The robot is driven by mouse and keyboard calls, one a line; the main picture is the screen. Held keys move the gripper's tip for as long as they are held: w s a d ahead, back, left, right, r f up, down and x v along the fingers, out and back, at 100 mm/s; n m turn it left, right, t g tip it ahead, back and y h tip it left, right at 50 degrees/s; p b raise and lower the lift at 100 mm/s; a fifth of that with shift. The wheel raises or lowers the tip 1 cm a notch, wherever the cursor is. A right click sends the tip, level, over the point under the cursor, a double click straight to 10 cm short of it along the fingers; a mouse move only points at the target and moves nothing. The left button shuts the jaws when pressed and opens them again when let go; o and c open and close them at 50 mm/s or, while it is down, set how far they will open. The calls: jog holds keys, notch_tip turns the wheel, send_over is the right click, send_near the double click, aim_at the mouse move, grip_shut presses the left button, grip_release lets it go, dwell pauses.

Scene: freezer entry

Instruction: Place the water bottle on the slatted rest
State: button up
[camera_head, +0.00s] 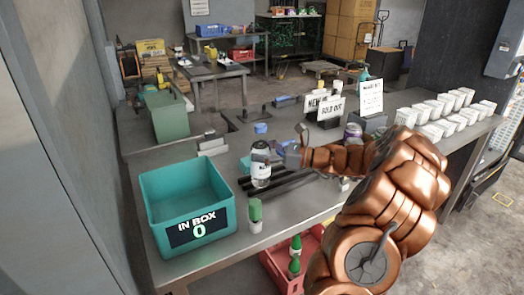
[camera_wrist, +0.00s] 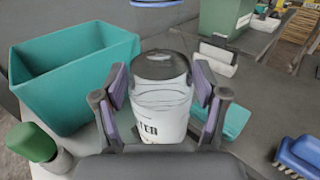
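The water bottle (camera_head: 261,170) is white-labelled with a grey upper part and looks upright in the head view. In the wrist view the bottle (camera_wrist: 162,105) is between the finger pads of my gripper (camera_wrist: 161,84), which look closed against both sides. My gripper (camera_head: 284,155) reaches it from the right in the head view, partly hidden by my arm. The dark slatted rest (camera_head: 287,185) lies on the counter by the bottle's lower end. I cannot tell whether the bottle's base touches the slats. My palm hides the bottle's base in the wrist view.
A teal box (camera_head: 162,200) marked "IN BOX 0" stands left of the bottle. A green-capped bottle (camera_head: 255,216) stands in front. Signs (camera_head: 331,108) and several white cups (camera_head: 430,130) stand at the back right. A blue brush (camera_wrist: 300,155) lies right in the wrist view.

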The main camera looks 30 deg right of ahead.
jog(key=shift+o, duration=1.1)
jog(key=shift+r, duration=0.1)
jog(key=shift+s+d, duration=0.1)
jog(key=shift+d, duration=0.05)
jog(key=b+v, duration=0.2)
jog(key=v, duration=0.9)
jog(key=shift+s+d, duration=0.2)
jog(key=shift+s, duration=0.05)
jog(key=shift+r, duration=0.1)
jog(key=shift+s, duration=0.1)
